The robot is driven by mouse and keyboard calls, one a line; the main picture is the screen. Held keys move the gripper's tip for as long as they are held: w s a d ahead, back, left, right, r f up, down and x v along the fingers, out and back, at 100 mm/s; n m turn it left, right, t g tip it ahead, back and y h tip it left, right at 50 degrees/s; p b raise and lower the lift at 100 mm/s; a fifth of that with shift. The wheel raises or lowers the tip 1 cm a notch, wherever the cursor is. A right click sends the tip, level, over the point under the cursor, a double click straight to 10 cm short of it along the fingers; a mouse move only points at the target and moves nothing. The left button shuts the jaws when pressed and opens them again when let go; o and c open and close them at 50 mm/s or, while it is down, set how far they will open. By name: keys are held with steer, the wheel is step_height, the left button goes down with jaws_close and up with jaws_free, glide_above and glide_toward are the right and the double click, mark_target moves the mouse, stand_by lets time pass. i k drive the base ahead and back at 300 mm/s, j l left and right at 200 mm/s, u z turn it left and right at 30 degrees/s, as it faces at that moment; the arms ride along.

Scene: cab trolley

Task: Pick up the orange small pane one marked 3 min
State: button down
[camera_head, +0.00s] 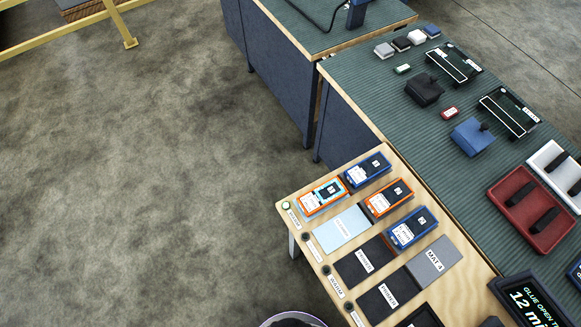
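Two orange boxes with white labels and black panels lie on the light wooden table. One orange box (321,198) is at the left corner and has a light blue band around its label. The other orange box (389,200) is farther right, between two blue boxes. The blue boxes are one at the back (367,172) and one nearer the front (412,229). The print on the boxes is too small to read, so I cannot tell which is marked 3 min. My gripper is not in view.
The wooden table (302,262) also bears a light blue pad (341,238), dark pads (384,296) and a grey pad (432,272). A dark display (533,300) stands at the lower right. A green-topped bench (372,84) with trays lies behind. The floor at left is clear.

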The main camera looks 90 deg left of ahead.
mark_target(310, 202)
steer(key=k+u, duration=0.15)
steer(key=u, duration=2.45)
steer(key=i+j+z, duration=0.25)
steer(key=j+z, duration=0.2)
steer(key=j, duration=0.3)
steer(key=i+j+z, duration=0.25)
steer(key=j, duration=0.2)
steer(key=j+z, duration=0.25)
steer(key=j, duration=0.15)
